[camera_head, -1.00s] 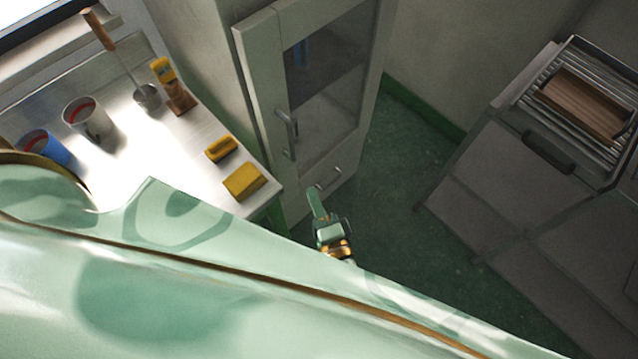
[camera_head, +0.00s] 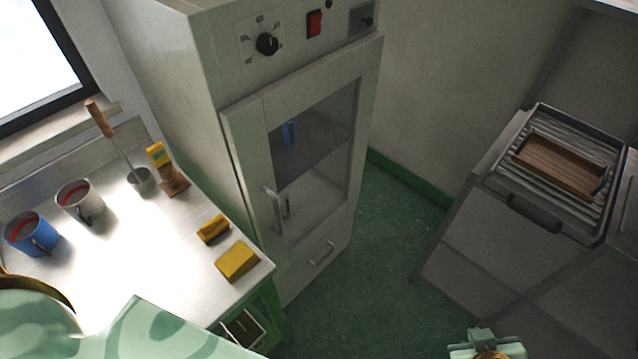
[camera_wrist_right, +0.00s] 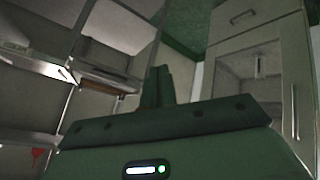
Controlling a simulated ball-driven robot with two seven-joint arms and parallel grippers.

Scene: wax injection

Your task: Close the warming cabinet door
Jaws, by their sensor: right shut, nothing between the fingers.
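The warming cabinet (camera_head: 180,90) stands tall and pale grey at the centre of the head view. Its door (camera_head: 243,150) has a glass window and a vertical bar handle (camera_head: 274,210) on its left side. The door lies flush or nearly flush with the front; I cannot tell whether a small gap remains. My right gripper (camera_head: 482,334) shows partly at the bottom edge, right of the cabinet and clear of it. In the right wrist view its fingers (camera_wrist_right: 157,86) are shut and empty, with the cabinet front (camera_wrist_right: 295,70) at the right. My left gripper is not in view.
A steel worktop (camera_head: 130,235) on the left holds a blue mug (camera_head: 25,232), a white mug (camera_head: 75,198), a ladle cup (camera_head: 142,180) and yellow blocks (camera_head: 238,262). A metal unit (camera_head: 500,250) at right carries a brown board (camera_head: 560,165). The green floor (camera_head: 385,255) between is open.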

